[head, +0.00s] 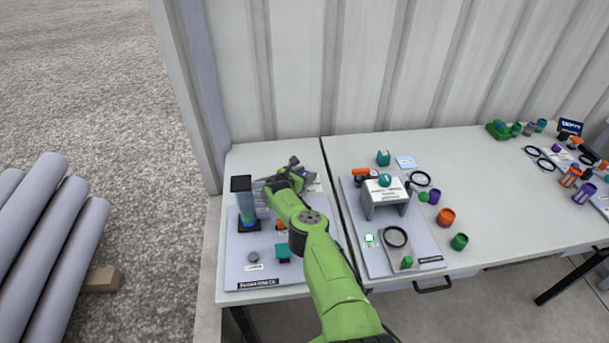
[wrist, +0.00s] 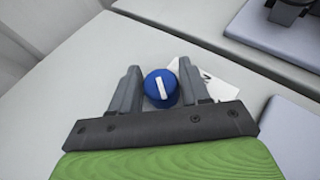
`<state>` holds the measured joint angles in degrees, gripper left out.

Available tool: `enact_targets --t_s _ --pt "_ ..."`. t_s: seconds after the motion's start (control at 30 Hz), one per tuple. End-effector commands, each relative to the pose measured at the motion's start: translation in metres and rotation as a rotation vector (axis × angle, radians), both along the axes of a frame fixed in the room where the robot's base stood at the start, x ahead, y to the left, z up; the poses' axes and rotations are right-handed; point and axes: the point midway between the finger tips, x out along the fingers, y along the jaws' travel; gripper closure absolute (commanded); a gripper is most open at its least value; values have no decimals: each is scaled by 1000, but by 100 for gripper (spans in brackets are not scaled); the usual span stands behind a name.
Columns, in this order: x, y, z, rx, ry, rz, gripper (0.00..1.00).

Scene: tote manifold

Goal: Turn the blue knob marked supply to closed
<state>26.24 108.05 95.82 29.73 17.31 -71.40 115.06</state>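The blue knob (wrist: 160,89) shows in the wrist view, round with a white bar across its top, the bar slightly tilted from the picture's vertical. My gripper (wrist: 160,68) is over it with the two grey fingers apart, one on each side of the knob. Narrow gaps seem to show between fingers and knob; contact cannot be made out. A white card (wrist: 222,90) with dark marks lies beside the knob, partly behind the right finger, its words unreadable. In the head view my gripper (head: 287,174) is at the left table's back, and the knob is hidden there.
A clear column with a dark cap (head: 241,184) stands left of my arm. On the right table, a grey stand (head: 385,196) and a board (head: 425,243) sit close to my arm. Orange, green and purple cups lie farther right.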

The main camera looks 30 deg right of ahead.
Motion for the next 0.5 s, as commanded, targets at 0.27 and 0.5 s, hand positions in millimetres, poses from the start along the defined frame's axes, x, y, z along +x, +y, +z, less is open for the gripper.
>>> enact_targets --t_s 0.27,0.5 --pt "0 0 0 0 0 0 35" --pt "0 -1 2 0 1 30 35"
